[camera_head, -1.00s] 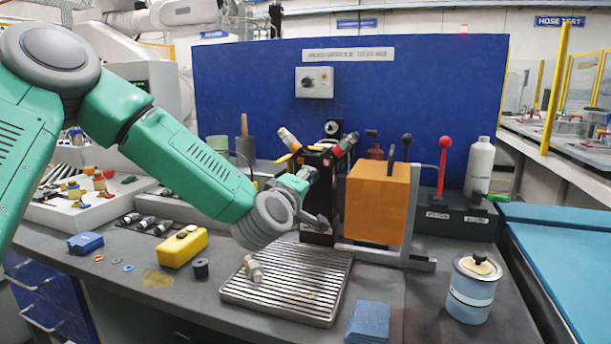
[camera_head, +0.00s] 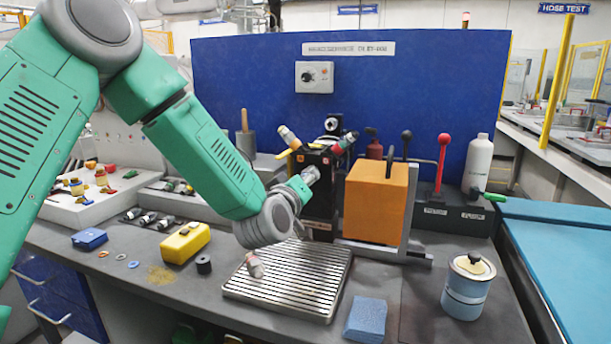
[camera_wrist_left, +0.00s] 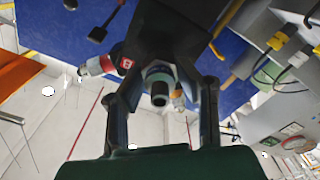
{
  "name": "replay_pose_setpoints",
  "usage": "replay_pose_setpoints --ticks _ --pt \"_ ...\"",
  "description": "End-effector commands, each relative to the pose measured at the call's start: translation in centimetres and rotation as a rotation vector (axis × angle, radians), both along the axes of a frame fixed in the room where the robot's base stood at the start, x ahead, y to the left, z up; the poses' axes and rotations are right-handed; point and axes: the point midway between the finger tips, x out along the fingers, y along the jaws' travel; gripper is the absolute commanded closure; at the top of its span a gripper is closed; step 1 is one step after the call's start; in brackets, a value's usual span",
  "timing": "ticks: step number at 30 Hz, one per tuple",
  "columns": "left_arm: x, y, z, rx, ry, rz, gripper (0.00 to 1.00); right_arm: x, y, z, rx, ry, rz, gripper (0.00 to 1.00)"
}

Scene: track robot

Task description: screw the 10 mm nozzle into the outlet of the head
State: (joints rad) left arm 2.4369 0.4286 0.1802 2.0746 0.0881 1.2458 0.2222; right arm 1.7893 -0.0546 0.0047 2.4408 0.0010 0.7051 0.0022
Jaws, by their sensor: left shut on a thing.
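The head is a black block (camera_head: 320,185) with several coloured fittings, standing at the back edge of the drip tray (camera_head: 288,312). My left gripper (camera_head: 308,178) reaches in from the left and is close against its front. In the left wrist view, my two dark fingers (camera_wrist_left: 160,92) stand either side of a grey cylinder with a black round end, which I take for the nozzle (camera_wrist_left: 159,84). The head's dark body (camera_wrist_left: 172,30) lies right behind it. The contact between nozzle and outlet is hidden, and I cannot tell if they are engaged. My right gripper is not in view.
A small pale, red-ended fitting (camera_head: 254,265) is over the tray. An orange block (camera_head: 375,203) stands right of the head. Several fittings (camera_head: 150,218), a yellow case (camera_head: 185,243) and a blue box (camera_head: 90,239) lie left. A blue sponge (camera_head: 366,320) and lidded can (camera_head: 468,287) are front right.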

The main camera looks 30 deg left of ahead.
Motion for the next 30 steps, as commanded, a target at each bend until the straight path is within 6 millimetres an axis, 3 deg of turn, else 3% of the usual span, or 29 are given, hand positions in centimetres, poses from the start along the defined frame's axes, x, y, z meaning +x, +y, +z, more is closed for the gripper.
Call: replay_pose_setpoints --ticks 15,27,30 --pt "0.1 -0.1 0.1 0.639 0.153 -0.005 1.00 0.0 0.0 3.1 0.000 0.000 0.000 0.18" --pt "0.0 0.0 0.0 0.706 0.169 -0.003 1.00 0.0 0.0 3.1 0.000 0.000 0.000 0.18" --pt "0.1 -0.1 0.1 0.805 0.193 -0.005 1.00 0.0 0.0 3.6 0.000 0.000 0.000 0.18"
